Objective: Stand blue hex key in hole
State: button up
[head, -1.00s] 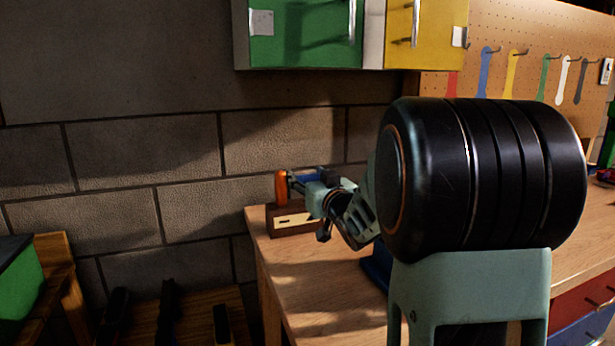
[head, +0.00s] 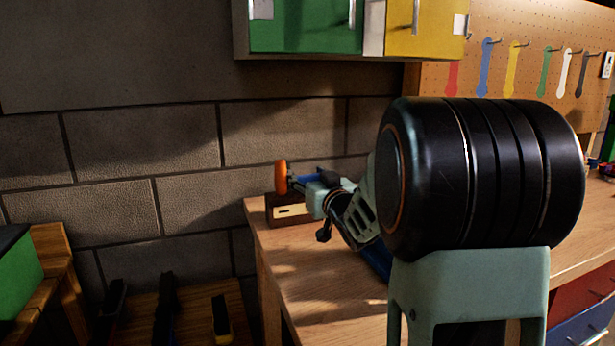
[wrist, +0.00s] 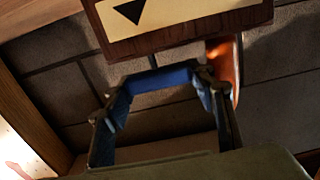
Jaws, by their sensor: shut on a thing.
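A dark wooden block (head: 291,222) with a pale label stands at the far left corner of the workbench. It also shows upside down at the top of the wrist view (wrist: 180,42). My gripper (head: 313,190) is just right of the block. In the wrist view my gripper (wrist: 160,90) is shut on the blue hex key (wrist: 162,77), which shows as a blue bar between the fingertips. In the head view the blue of the key (head: 310,177) shows beside the block's top. The key's lower end and the hole are not clearly visible.
An orange handle (head: 281,177) stands upright at the block's left end, close to my gripper. A brick wall (head: 180,150) is behind. The bench top (head: 300,275) in front of the block is clear. Green and yellow cabinets (head: 305,28) hang above.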

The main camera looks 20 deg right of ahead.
jog(key=shift+f+b, duration=0.4)
jog(key=shift+f, duration=0.15)
jog(key=o, duration=1.2)
jog(key=s, duration=1.2)
